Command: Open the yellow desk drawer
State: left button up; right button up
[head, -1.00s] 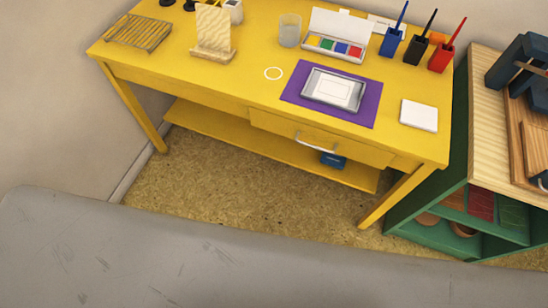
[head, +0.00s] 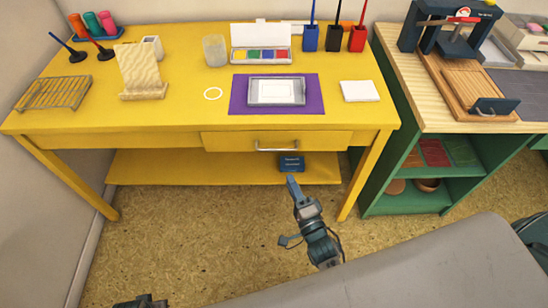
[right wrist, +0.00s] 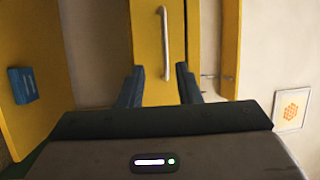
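The yellow desk (head: 190,95) stands ahead. Its drawer (head: 225,142) has a front that looks flush with the desk, so it appears closed. A silver bar handle (head: 276,149) is fixed on the drawer front. My right gripper (head: 292,183) is below and in front of the handle, apart from it. In the right wrist view, its two dark fingers (right wrist: 159,84) are spread with nothing between them, and the handle (right wrist: 165,42) lies ahead, roughly in line with the gap. A dark part of my left arm (head: 142,301) shows at the bottom edge; its fingers are not clear.
A blue box (head: 291,162) sits on the lower shelf (head: 200,167), below the drawer. A purple mat (head: 240,102) with a tray lies on the desktop above. A green cabinet (head: 378,178) stands close on the right. The floor before the desk is clear.

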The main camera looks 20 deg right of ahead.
jog(key=w+a+r, duration=0.1)
jog(key=w+r, duration=0.1)
jog(key=w, duration=0.8)
jog(key=shift+w+a+r, duration=0.2)
jog(key=shift+w, duration=0.1)
grip_shut()
